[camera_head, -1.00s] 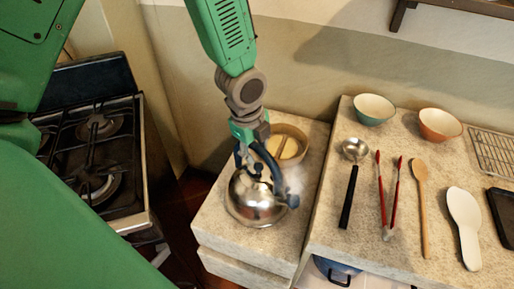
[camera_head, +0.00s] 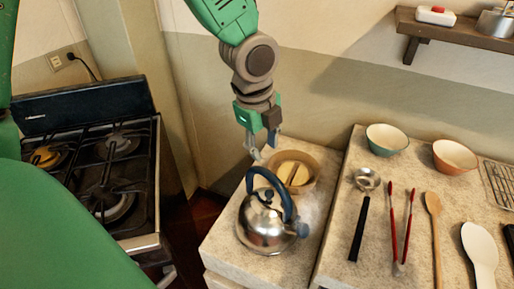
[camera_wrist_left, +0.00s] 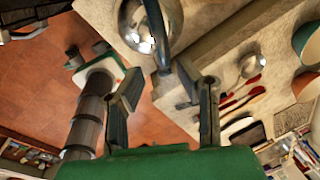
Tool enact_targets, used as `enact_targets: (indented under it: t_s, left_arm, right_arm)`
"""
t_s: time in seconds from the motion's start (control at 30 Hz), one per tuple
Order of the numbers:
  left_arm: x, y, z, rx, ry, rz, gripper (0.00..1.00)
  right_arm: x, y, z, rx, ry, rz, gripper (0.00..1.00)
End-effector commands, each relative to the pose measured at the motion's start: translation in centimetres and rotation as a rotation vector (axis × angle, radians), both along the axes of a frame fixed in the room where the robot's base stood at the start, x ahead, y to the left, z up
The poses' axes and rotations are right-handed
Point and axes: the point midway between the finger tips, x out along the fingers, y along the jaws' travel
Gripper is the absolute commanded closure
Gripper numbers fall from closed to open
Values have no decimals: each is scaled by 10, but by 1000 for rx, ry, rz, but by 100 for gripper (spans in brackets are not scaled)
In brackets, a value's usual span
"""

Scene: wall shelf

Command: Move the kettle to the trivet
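A shiny steel kettle (camera_head: 265,225) with a blue handle stands upright on the lower stone counter at the left. It also shows at the top of the left wrist view (camera_wrist_left: 140,22). My left gripper (camera_head: 264,152) is above and behind the kettle, near its handle. In the left wrist view my left gripper (camera_wrist_left: 165,100) has its fingers wide apart with nothing between them. The kettle handle is beyond the fingertips in that view. I cannot pick out a trivet for certain.
A ladle (camera_head: 361,215), red tongs (camera_head: 408,225), a wooden spoon (camera_head: 435,220) and bowls (camera_head: 387,138) lie on the counter to the right. The stove (camera_head: 100,180) stands left, across a floor gap.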

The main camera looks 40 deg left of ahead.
Motion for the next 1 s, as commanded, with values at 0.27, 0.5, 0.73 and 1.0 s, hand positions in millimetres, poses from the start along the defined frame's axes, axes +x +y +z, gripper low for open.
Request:
enact_targets:
  t_s: [0.27, 0.5, 0.73, 1.0]
  left_arm:
    - [-10, -5, -29, -39, 34, 117, 70]
    - [-71, -19, -153, -152, 145, 731, 70]
    - [-165, -9, -243, -155, 166, 1386, 70]
    - [-210, 3, -269, -146, 118, 1681, 70]
  right_arm:
    - [0, 0, 0, 0, 0, 0, 78]
    - [0, 0, 0, 0, 0, 0, 78]
    - [0, 0, 0, 0, 0, 0, 78]
    - [0, 0, 0, 0, 0, 0, 78]
